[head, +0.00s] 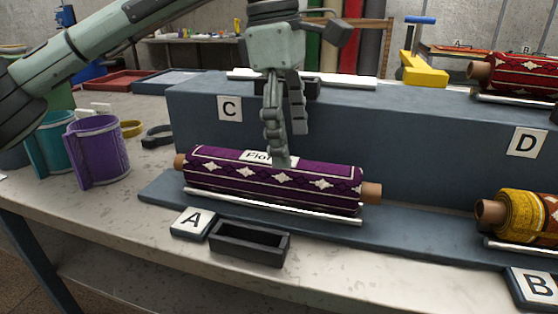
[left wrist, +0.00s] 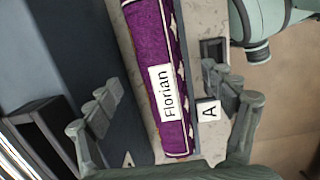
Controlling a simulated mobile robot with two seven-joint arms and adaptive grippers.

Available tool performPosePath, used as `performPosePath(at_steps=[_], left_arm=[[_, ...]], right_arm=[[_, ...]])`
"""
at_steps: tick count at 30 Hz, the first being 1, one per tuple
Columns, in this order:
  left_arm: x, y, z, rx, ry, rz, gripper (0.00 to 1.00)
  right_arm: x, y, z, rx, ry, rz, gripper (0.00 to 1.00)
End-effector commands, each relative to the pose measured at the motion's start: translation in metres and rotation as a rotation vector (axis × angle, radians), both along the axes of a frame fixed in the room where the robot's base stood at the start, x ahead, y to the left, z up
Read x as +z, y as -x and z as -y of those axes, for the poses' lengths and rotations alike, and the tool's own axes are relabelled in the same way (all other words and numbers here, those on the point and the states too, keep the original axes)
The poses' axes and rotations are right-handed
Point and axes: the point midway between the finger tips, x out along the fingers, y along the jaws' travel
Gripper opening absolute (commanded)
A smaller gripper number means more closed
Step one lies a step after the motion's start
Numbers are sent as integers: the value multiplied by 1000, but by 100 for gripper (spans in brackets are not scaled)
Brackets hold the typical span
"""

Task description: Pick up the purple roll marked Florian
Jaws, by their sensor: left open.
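The purple roll marked Florian (head: 320,184) lies on a low blue-grey ledge behind the A sign, with white diamond patterns and brown core ends. Its white Florian label also shows on the roll in the left wrist view (left wrist: 172,45). My left gripper (head: 279,158) points down over the middle of the roll and partly covers the label. In the left wrist view its fingers (left wrist: 164,97) are spread apart, with the roll between them and nothing gripped. I cannot tell the exact height above the roll. My right gripper is not in view.
A small dark tray (head: 249,243) and the A sign (head: 193,222) sit in front. A blue-grey step (head: 400,135) rises behind, marked C and D. A yellow roll (head: 522,216) lies right.

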Motion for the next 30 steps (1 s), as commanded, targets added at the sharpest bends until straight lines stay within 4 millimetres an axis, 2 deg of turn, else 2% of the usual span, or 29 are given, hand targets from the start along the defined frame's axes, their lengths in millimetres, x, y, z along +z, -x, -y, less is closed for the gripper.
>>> performPosePath(at_steps=[1, 3, 6, 16, 24, 30], left_arm=[[3, -2, -12, 3, -65, 19, 83], [5, -3, -23, 5, -123, 31, 83], [0, -4, -30, 8, -152, 34, 83], [-32, -5, -31, 8, -147, 31, 83], [-69, -5, -34, 8, -146, 30, 83], [-71, -6, -33, 8, -145, 32, 83]], right_arm=[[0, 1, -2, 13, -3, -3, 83], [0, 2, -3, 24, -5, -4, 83], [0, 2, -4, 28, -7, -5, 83], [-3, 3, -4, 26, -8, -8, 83], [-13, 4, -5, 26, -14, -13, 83], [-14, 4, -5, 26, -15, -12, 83]])
